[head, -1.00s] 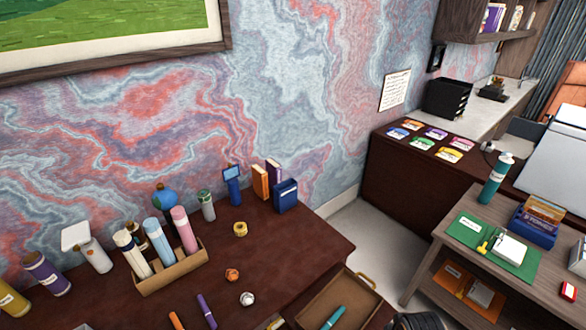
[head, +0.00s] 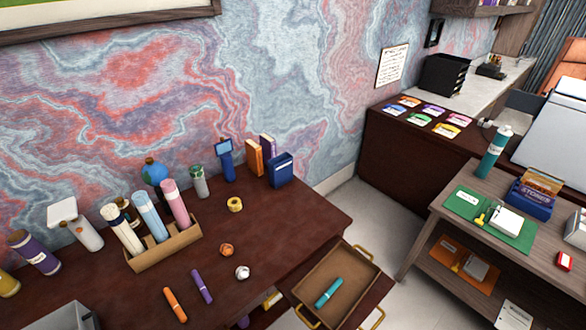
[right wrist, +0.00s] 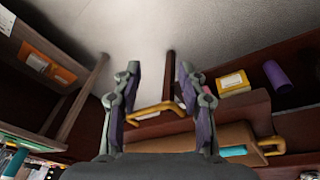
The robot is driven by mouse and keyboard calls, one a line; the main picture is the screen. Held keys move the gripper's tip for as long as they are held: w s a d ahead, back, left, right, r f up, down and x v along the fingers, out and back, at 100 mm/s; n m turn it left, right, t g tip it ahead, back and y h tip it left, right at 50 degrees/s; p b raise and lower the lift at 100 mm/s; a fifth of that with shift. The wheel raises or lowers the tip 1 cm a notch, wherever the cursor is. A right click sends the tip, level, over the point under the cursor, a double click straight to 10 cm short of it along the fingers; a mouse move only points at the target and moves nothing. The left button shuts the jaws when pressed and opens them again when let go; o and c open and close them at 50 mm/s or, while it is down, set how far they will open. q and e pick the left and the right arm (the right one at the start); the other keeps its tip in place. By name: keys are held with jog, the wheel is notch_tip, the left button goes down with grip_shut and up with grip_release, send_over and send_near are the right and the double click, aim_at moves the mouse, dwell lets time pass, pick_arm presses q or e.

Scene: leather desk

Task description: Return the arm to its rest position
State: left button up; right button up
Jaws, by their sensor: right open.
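My right gripper (right wrist: 160,88) shows in the right wrist view, open, with its two dark fingers spread apart and nothing held between them. A yellow drawer handle (right wrist: 158,111) appears in the gap between the fingers; it looks beyond them, but I cannot tell the distance. In the head view neither gripper shows. The pulled-out drawer (head: 362,275) hangs at the desk's right front with a teal marker (head: 329,292) lying in it. The teal marker also shows in the right wrist view (right wrist: 232,151).
A wooden shelf table (head: 440,225) stands at right. Pale floor (head: 345,212) lies between.

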pick_arm(q)
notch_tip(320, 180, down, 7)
jog(key=b, duration=0.6)
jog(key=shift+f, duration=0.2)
pick_arm(e)
jog(key=s+f, duration=1)
jog(key=f, duration=0.3)
jog(key=s+d+f+g, duration=0.1)
jog(key=s+f, duration=0.8)
jog(key=f, duration=0.4)
jog(key=shift+s+d, duration=0.2)
jog(key=shift+s, duration=0.2)
